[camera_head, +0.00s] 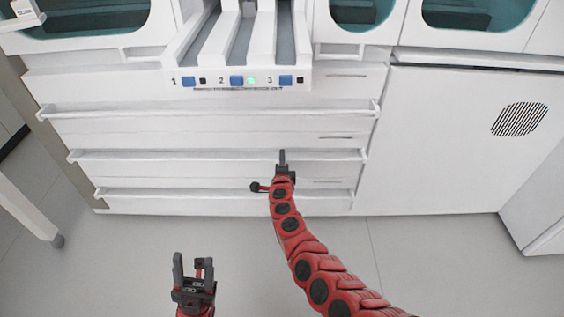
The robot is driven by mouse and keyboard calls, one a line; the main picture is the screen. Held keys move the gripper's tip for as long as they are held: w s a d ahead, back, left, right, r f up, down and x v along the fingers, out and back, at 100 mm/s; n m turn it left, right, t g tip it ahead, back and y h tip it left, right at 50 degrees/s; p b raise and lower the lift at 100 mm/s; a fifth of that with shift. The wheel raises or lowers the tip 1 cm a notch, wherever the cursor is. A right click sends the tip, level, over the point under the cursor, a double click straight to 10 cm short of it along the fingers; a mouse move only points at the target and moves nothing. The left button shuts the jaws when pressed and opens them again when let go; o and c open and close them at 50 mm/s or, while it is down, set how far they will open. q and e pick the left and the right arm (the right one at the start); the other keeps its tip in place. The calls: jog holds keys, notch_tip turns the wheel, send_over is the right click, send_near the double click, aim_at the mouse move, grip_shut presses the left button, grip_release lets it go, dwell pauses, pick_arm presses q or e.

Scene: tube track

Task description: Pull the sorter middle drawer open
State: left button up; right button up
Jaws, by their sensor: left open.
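The white sorter front has three stacked drawers, each with a long bar handle. The middle drawer (200,170) looks closed, and its handle (180,154) runs across the front between the upper and lower handles. My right gripper (282,158) is at this handle, right of its centre, with its tip overlapping the bar. It is seen edge-on, so I cannot tell whether its fingers are around the bar or shut on it. My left gripper (193,268) is open and empty, above the floor, well in front of the drawers.
The upper drawer handle (200,110) and lower drawer handle (170,193) lie close above and below. Numbered tracks (236,50) jut out above the drawers. A white cabinet panel (450,140) with a vent is at right. The floor (120,255) in front looks clear.

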grip_shut()
dwell(1.5)
